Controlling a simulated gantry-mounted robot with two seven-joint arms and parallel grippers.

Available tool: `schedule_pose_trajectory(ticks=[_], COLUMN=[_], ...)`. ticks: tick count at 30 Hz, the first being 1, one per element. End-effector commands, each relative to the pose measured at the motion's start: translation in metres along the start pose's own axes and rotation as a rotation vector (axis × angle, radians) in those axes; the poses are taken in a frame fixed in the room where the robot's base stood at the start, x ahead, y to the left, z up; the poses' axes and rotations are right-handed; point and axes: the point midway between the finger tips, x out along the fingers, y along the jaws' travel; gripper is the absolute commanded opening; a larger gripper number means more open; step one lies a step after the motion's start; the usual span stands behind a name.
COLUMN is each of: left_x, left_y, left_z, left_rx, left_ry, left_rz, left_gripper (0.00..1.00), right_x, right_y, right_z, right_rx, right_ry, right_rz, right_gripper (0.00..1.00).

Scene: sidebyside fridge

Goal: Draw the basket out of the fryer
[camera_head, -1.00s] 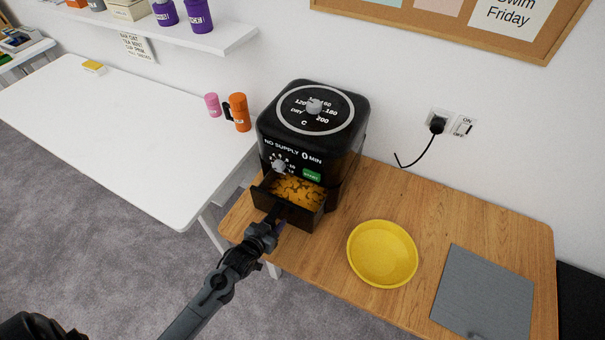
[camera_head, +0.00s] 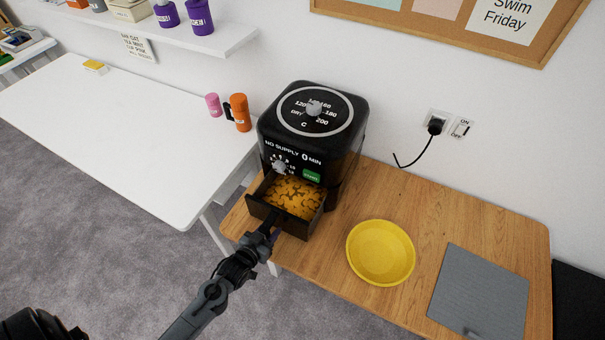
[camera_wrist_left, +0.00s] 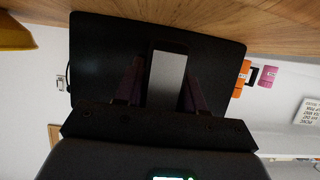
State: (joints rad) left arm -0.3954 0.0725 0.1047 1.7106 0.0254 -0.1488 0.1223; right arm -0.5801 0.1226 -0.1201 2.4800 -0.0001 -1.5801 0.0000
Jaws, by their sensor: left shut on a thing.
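The black fryer (camera_head: 312,130) stands on the wooden table against the wall. Its basket (camera_head: 284,218) is partly out at the front, and golden pieces of food (camera_head: 295,195) show inside. My left gripper (camera_head: 272,224) is shut on the basket's handle. In the left wrist view, the handle (camera_wrist_left: 167,78) lies between the two fingers (camera_wrist_left: 160,85), and the dark basket front (camera_wrist_left: 215,60) fills the middle. The rear of the basket is hidden inside the fryer. My right gripper is not in view.
A yellow bowl (camera_head: 380,252) and a grey mat (camera_head: 480,292) lie on the wooden table (camera_head: 420,220) right of the fryer. An orange mug (camera_head: 240,112) and a pink cup (camera_head: 213,104) stand on the white table (camera_head: 120,130). The floor in front is clear.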

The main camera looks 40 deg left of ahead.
Motion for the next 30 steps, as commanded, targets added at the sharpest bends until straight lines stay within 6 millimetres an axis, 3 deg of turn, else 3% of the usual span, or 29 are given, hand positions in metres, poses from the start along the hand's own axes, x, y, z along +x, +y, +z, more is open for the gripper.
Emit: schedule_pose_trajectory(ticks=[30], left_x=[-0.036], left_y=[0.000], left_z=[0.018], left_rx=[0.000], left_ry=[-0.010], left_rz=[0.000], left_gripper=[0.00], right_x=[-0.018], right_y=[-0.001], right_z=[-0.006], right_rx=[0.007], right_ry=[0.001], right_rz=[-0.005], right_gripper=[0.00])
